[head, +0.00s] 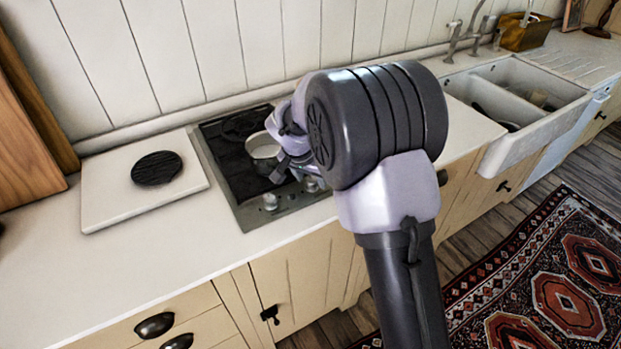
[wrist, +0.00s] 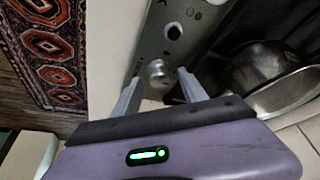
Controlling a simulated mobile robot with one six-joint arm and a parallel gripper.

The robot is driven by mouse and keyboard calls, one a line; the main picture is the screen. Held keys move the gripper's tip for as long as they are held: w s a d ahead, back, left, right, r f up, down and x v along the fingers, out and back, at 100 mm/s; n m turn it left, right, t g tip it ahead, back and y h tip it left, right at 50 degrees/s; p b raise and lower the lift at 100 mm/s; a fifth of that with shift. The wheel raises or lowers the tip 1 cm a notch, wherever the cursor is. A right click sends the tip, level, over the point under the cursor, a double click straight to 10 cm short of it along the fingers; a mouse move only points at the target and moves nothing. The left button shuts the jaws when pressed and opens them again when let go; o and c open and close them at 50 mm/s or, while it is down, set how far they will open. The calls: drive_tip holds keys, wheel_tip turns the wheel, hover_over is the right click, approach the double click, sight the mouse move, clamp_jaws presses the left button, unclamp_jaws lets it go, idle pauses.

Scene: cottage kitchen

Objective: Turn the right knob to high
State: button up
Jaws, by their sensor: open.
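The right knob (head: 310,184) is a small silver knob on the front strip of the cooktop (head: 245,215). In the wrist view the right knob (wrist: 157,71) shows between the two fingertips of my gripper (wrist: 160,78), with a gap visible on each side. My gripper (head: 286,172) is open and empty over the cooktop's front right, partly hidden by my arm in the head view. The left knob (head: 270,201) stands farther left on the same strip; it also shows in the wrist view (wrist: 173,31). I cannot read the knob's setting.
A metal pot (head: 264,150) sits on the cooktop just behind the knobs, and its rim is close in the wrist view (wrist: 288,92). A white board (head: 110,199) with a dark disc (head: 157,168) lies to the left. A white sink (head: 540,118) is at the right.

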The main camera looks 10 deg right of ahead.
clamp_jaws()
drive_tip(key=shift+d+r+n+t+y+p, duration=0.15)
drive_tip(key=shift+n+t+y+p, duration=0.2)
drive_tip(key=shift+n, duration=0.75)
drive_tip(key=shift+s+r+n+y+p, duration=0.1)
drive_tip(key=shift+n+y+p, duration=0.25)
drive_tip(key=shift+n+p, duration=0.7)
drive_tip(key=n+y+p, duration=0.1)
drive_tip(key=n+p, duration=0.1)
drive_tip(key=shift+d+p, duration=0.1)
drive_tip(key=shift+p, duration=0.3)
drive_tip(key=shift+n+p, duration=0.3)
drive_tip(key=shift+n, duration=0.15)
drive_tip(key=shift+f, duration=0.2)
